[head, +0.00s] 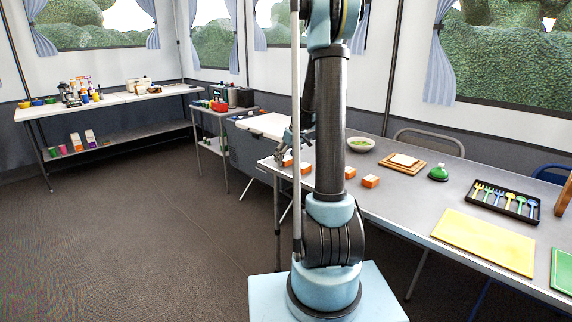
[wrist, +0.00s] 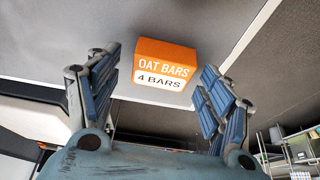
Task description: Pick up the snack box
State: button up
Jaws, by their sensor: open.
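An orange snack box (wrist: 165,62) with a white label, marked "OAT BARS" and "4 BARS", shows in the wrist view. It sits on the grey table beyond and between the fingertips of my gripper (wrist: 162,66). The gripper is open, with a finger on either side of the view and nothing held. In the head view, my gripper (head: 283,150) is at the table's left end, beside an orange box (head: 287,161). More small orange boxes (head: 371,181) lie along the table; my arm hides part of this area.
The grey table (head: 400,206) also holds a green bowl (head: 360,144), a board (head: 404,162), a green round item (head: 438,173), a black utensil tray (head: 505,199) and a yellow mat (head: 484,241). Chairs stand behind it. Open floor (head: 150,230) lies to the left.

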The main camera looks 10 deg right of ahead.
jog(key=c, duration=1.1)
jog(key=shift+r, duration=0.1)
jog(key=shift+c, duration=0.2)
